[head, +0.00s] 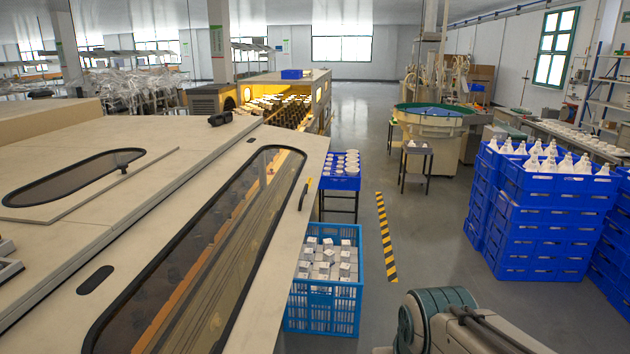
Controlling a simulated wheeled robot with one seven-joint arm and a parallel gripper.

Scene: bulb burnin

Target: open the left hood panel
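A large cream machine hood fills the left of the head view. Its nearer panel (262,224) lies sloping, with a long dark-framed window (205,265) showing an orange strip and dark parts inside. It appears shut. A black handle with a yellow end (305,191) sits near its right edge. Farther left is another panel (150,168) with a smaller rounded window (72,178); its edge looks slightly raised from the surface. I cannot tell which one is the left hood panel. Part of my arm shows at the bottom right, apart from the hood. My gripper is not in view.
A blue crate of white boxes (326,310) and a blue tray on a stand (340,181) stand close to the hood's right edge. Stacked blue crates (542,235) hold white bulbs at right. The grey floor (430,240) between is clear, with a yellow-black stripe (385,238).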

